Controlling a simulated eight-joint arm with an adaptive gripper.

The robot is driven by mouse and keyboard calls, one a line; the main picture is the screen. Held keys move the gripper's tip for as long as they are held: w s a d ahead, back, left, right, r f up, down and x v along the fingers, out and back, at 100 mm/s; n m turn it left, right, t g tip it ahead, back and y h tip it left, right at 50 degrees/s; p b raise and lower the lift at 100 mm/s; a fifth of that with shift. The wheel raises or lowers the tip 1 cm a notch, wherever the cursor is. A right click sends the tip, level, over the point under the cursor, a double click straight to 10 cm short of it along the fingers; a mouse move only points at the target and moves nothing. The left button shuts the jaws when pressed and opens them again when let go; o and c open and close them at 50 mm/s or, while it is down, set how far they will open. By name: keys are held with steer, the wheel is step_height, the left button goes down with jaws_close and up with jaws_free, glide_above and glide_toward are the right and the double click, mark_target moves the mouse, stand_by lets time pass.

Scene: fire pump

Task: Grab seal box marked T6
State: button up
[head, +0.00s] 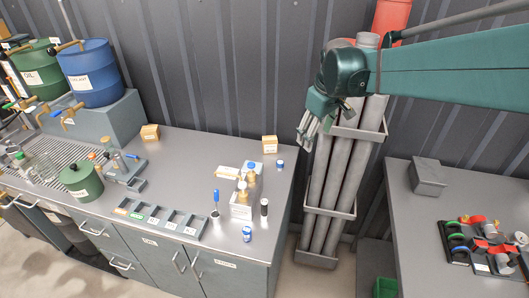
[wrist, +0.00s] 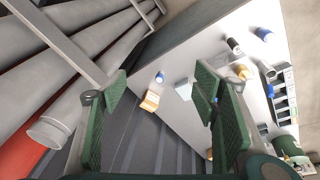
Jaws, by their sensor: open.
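A small orange-and-white box (head: 270,144) stands at the back right of the grey workbench, near the wall. A similar box (head: 150,132) stands at the back left, by the drum stand. I cannot read a T6 mark on either. My gripper (head: 308,132) hangs in front of the grey pipes, right of the bench and above it. In the wrist view my gripper (wrist: 160,95) is open and empty. An orange-and-white box (wrist: 151,101) shows between the fingers, well beyond them, beside a small blue-and-white can (wrist: 159,77).
Upright grey pipes (head: 342,170) in a rack stand close to my gripper. On the bench are a labelled tray (head: 157,218), a bottle holder (head: 241,211), a dark cylinder (head: 264,207) and a blue can (head: 247,234). A second table (head: 410,240) stands right. Bare bench lies between the two boxes.

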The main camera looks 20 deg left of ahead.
steer(key=w+a+f+n+g+b, duration=0.1)
steer(key=w+a+f+n, duration=0.1)
steer(key=a+f, duration=0.6)
steer(key=w+a+f+n+g+b, duration=0.1)
steer(key=w+a+f+n, duration=0.2)
steer(key=w+a+f, duration=0.2)
steer(key=w+a+f+n+h+b, duration=0.1)
steer(key=w+a+f, duration=0.3)
steer(key=a+f, duration=0.7)
steer(key=shift+w+a+f+n+g+b, duration=0.15)
steer(key=shift+a+n, duration=0.1)
steer(key=shift+a, duration=0.2)
steer(key=shift+s+a+f+n+g+b, duration=0.1)
steer(key=shift+a+n+b, duration=0.1)
steer(key=shift+a, duration=0.25)
steer(key=shift+w+a+f+n+g+b, duration=0.15)
steer(key=shift+a+n, duration=0.1)
steer(key=shift+a, duration=0.2)
steer(key=shift+a+f, duration=0.15)
steer(key=shift+a, duration=0.05)
steer(key=shift+f, duration=1.25)
steer(key=shift+f, duration=0.1)
steer(key=shift+d+f+b, duration=0.15)
steer(key=shift+f+b, duration=0.3)
steer(key=shift+f, duration=2.1)
steer(key=shift+c, duration=0.5)
